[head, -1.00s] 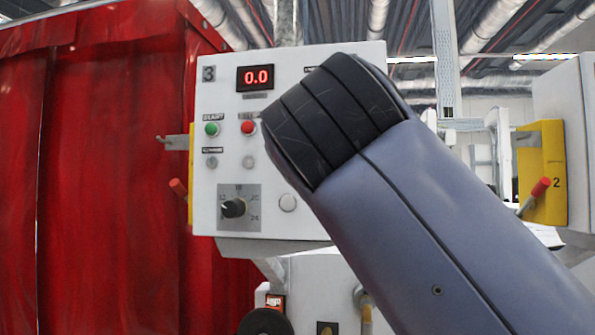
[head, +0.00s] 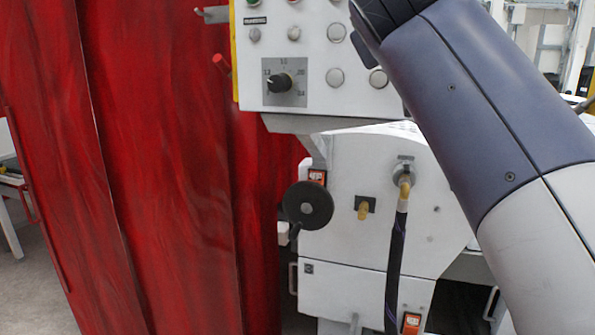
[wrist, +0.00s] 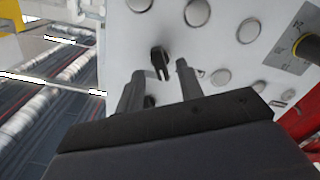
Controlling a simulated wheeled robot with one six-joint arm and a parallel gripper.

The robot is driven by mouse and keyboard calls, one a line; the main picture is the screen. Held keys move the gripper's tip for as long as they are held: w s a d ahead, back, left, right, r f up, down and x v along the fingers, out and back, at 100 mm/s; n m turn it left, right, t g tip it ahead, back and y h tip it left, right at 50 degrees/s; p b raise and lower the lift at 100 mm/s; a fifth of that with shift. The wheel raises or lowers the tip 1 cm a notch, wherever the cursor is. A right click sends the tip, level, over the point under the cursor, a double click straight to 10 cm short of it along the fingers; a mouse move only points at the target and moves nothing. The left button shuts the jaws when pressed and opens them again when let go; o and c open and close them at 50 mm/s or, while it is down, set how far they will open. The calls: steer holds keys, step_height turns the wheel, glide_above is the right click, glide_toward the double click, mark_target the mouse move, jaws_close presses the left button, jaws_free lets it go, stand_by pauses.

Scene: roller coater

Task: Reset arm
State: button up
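In the wrist view the two fingers of my gripper (wrist: 159,78) stand apart, in front of the white control panel (wrist: 225,50). A small black switch or knob (wrist: 160,58) on the panel shows beyond and between the fingertips. I cannot tell whether the fingers touch it; nothing is visibly clamped. In the head view my arm comes in from the right and covers the right part of the control panel (head: 310,20). The rotary dial (head: 280,83) is clear of the arm, and it also shows at the right of the wrist view (wrist: 307,47).
A red curtain (head: 160,150) fills the left. Below the panel, the white machine body (head: 345,245) carries a black handwheel (head: 308,204), a brass-coloured fitting (head: 363,207) and a dark hose (head: 396,265). Open floor (head: 30,285) shows at the lower left.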

steer(key=shift+p+x, duration=0.35)
steer(key=shift+x, duration=1.05)
steer(key=b+v, duration=0.4)
steer(key=v, duration=0.7)
steer(key=w+d+m, duration=0.2)
steer(key=w+m, duration=0.5)
steer(key=m, duration=0.5)
steer(key=shift+d+b, duration=0.15)
steer(key=shift+b, duration=0.25)
stand_by(0.3)
